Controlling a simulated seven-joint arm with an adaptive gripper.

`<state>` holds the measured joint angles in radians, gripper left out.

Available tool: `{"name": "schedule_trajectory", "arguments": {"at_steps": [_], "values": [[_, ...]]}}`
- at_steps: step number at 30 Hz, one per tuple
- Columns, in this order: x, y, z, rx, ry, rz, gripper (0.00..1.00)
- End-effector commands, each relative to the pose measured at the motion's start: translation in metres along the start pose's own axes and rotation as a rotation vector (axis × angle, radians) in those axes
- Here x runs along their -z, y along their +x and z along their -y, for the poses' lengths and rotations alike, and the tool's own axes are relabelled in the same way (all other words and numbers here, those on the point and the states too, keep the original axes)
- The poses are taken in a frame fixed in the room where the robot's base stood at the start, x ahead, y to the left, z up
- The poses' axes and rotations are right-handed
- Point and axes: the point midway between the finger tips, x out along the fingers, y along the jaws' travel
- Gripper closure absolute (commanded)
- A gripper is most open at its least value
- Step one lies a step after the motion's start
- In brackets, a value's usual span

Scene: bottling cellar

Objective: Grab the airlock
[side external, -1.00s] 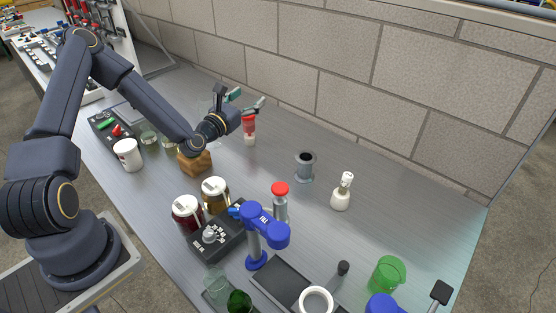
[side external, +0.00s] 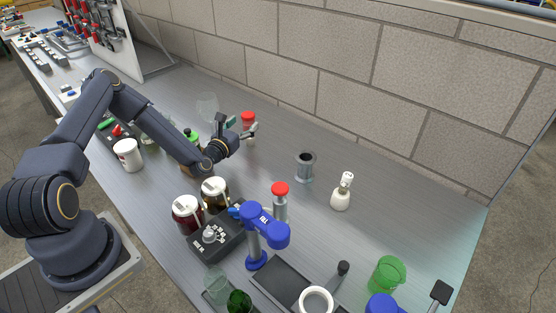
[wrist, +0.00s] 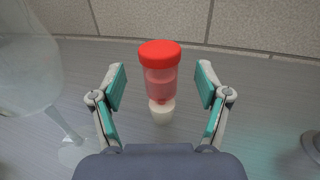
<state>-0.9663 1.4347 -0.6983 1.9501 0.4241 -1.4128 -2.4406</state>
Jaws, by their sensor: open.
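The airlock (wrist: 161,75) has a red cap, a clear reddish body and a pale stopper-like base, and stands upright on the bench near the wall. In the wrist view it sits centred between the two teal-padded fingers, with a gap on each side. In the side view its red cap (side external: 248,116) shows just behind the fingers, and its lower part is partly hidden. My gripper (side external: 236,127) is open and empty, low over the bench, and its fingers point at the airlock; the wrist view shows them spread (wrist: 162,86).
A wine glass (wrist: 28,62) stands close to the left finger; it also shows in the side view (side external: 207,104). A grey metal cup (side external: 305,167) and a white bottle (side external: 341,197) stand to the right. Jars (side external: 187,216) and a blue device (side external: 266,228) are nearer the front.

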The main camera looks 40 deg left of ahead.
Motion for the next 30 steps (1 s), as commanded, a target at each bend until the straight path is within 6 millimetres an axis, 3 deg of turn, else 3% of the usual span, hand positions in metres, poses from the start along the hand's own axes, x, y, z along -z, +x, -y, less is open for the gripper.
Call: {"name": "schedule_trajectory", "arguments": {"at_steps": [6,15,30], "values": [[-0.001,0.033,0.0,0.0,0.001,0.001,0.25],[-0.001,0.037,0.0,0.0,-0.001,-0.001,0.26],[-0.001,0.037,0.0,0.0,-0.001,-0.001,0.78]]}}
